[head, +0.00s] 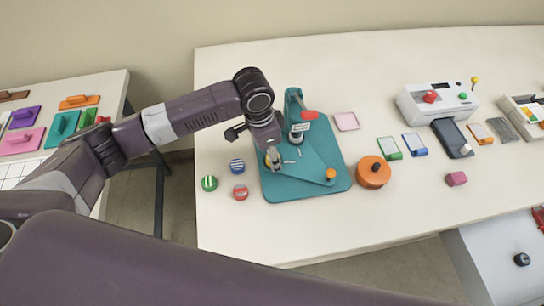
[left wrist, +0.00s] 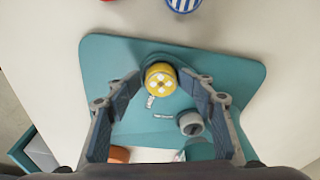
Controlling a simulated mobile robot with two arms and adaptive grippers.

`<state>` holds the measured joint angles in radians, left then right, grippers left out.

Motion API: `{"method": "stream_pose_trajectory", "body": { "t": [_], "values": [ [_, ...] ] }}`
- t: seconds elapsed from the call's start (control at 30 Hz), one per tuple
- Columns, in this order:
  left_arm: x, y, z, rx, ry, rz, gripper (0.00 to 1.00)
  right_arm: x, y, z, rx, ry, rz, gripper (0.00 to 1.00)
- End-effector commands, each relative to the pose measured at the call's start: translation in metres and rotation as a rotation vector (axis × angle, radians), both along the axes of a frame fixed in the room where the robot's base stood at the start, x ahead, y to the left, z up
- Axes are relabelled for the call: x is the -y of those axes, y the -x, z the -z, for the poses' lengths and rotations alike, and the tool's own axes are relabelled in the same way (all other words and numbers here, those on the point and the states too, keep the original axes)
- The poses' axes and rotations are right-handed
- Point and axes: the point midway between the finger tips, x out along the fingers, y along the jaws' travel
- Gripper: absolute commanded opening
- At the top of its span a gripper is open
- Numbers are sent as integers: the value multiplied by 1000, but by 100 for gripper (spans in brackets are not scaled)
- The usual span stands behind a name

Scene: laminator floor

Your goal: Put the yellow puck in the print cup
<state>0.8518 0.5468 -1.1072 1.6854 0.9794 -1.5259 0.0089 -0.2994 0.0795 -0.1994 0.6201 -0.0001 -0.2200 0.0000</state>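The yellow puck (left wrist: 160,79) has a white flower-like pattern. In the left wrist view it sits in a round dark teal cup (left wrist: 147,65) on the teal press base (left wrist: 100,60). My left gripper (left wrist: 160,84) is open, with one finger on each side of the puck and a gap to both. In the head view my left gripper (head: 272,160) hangs over the left part of the press base (head: 280,190) and mostly hides the puck. Small white labels lie beside the cup; I cannot read them. My right gripper is not in view.
Green (head: 209,183), blue (head: 237,166) and red (head: 240,192) striped pucks lie left of the press. The press column with a red handle (head: 309,115) stands behind the gripper. An orange round tin (head: 373,172) is at the right. The table front is clear.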

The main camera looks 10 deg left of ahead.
Motion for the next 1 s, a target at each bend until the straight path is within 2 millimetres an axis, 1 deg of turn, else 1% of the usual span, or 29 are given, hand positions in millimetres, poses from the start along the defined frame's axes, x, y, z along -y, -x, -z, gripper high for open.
{"method": "stream_pose_trajectory", "body": {
  "t": [0.03, 0.3, 0.4, 0.5, 0.7, 1.0],
  "values": [
    [0, -2, -11, 7, 4, 1, 46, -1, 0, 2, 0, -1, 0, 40],
    [-7, 2, -72, 12, 6, 2, 46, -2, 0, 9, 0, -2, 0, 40],
    [-9, 4, -91, 11, 5, 1, 46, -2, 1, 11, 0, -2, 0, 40],
    [-11, 5, -106, 11, 7, 1, 46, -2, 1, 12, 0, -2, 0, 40],
    [-12, 7, -119, 9, 6, 0, 46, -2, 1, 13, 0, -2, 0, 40],
    [-12, 7, -120, 8, 6, 1, 46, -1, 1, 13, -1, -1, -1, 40]
  ]
}}
